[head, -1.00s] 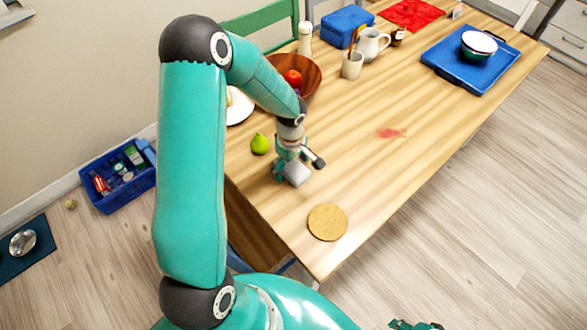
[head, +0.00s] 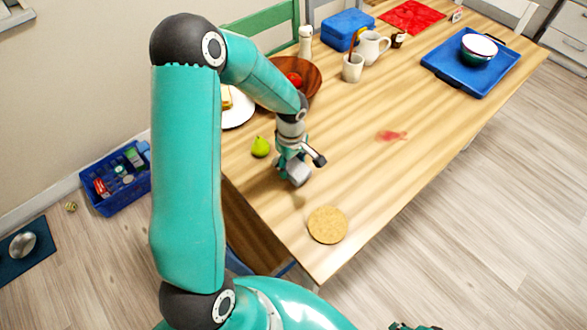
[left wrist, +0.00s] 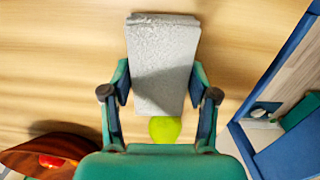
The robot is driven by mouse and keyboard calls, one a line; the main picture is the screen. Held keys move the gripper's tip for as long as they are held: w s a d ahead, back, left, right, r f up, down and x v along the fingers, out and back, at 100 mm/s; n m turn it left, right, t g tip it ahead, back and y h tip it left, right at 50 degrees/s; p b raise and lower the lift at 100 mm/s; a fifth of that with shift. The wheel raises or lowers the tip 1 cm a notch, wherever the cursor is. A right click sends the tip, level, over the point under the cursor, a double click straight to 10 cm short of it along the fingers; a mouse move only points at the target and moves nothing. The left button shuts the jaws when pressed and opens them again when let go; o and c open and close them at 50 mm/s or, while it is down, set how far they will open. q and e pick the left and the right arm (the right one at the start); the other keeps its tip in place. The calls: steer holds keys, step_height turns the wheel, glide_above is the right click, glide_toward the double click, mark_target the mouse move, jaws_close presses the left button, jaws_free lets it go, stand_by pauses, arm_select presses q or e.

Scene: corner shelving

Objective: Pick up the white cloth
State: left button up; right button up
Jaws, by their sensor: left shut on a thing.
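The white cloth (left wrist: 163,50), folded into a thick pale grey-white oblong, is between the fingers of my left gripper (left wrist: 160,92) in the left wrist view. In the head view my left gripper (head: 291,162) points down over the near left part of the table, shut on the cloth (head: 299,175). A shadow on the wood just below suggests the cloth is a little above the tabletop. A small part of my right gripper (head: 415,326) shows at the bottom edge; its fingers cannot be made out.
A green pear (head: 260,147) lies just left of the gripper. A wooden bowl (head: 312,80) stands behind, and a round cork mat (head: 327,225) lies nearer the table's front corner. A red stain (head: 391,136) marks the wooden table (head: 400,100). The middle of the table is mostly clear.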

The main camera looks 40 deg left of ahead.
mark_target(292, 164)
arm_select(q)
step_height(292, 164, up, 18)
steer(key=shift+b, duration=0.4)
